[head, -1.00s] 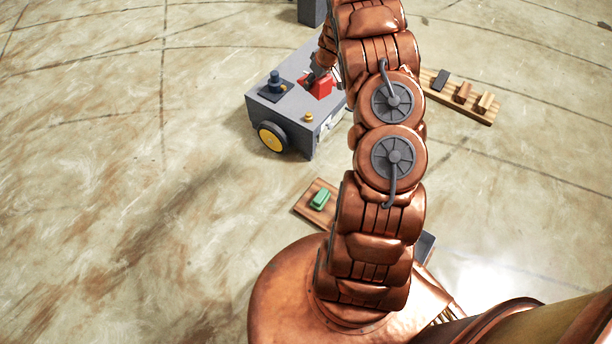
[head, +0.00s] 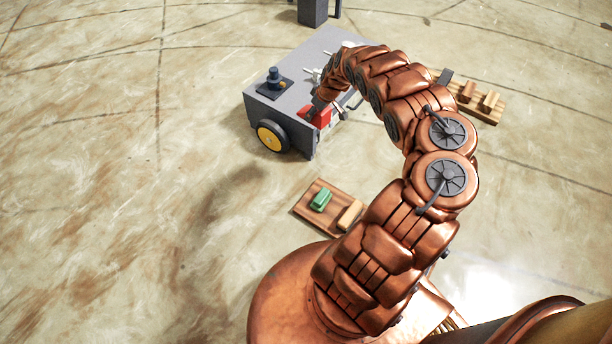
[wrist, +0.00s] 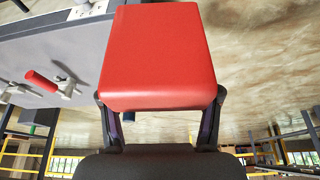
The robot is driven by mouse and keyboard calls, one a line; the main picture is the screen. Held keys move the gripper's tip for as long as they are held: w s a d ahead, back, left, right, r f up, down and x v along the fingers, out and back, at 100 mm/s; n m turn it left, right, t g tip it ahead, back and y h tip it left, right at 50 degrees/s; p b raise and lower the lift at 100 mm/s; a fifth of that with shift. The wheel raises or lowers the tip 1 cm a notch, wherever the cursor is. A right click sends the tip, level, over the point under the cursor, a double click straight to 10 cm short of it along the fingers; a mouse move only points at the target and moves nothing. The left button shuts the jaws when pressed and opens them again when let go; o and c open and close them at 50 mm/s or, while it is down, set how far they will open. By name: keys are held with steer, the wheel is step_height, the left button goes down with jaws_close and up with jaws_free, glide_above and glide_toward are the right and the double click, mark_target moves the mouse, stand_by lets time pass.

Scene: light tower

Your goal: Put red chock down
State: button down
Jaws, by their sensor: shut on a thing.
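The red chock (head: 321,117) is in my gripper (head: 316,105), at the near side of the grey cart in the head view. The arm partly hides that side, and I cannot tell whether the chock touches the cart. In the wrist view the red chock (wrist: 158,55) fills the top middle, between the two dark fingers of my gripper (wrist: 160,108), which are shut on it. It hangs clear of the cart body there, with floor behind it.
The grey cart (head: 262,107) has a yellow-hubbed wheel (head: 270,137) and a blue knob (head: 274,76) on top. A wooden board (head: 312,215) with a green block (head: 320,199) and a tan block (head: 349,214) lies nearer. Another board (head: 487,116) with blocks lies right. Left floor is clear.

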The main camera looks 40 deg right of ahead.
steer(key=shift+n, duration=0.5)
steer(key=a+f+b, duration=0.1)
steer(key=f+b, duration=0.3)
steer(key=f, duration=0.7)
steer(key=a+f+b, duration=0.1)
steer(key=f+b, duration=0.4)
steer(key=f, duration=0.7)
steer(key=w+a+f+b, duration=0.1)
steer(key=f+b, duration=0.4)
steer(key=f, duration=0.6)
steer(key=shift+f, duration=0.2)
steer(key=shift+c, duration=1.2)
jaws_free()
steer(key=shift+s, duration=0.1)
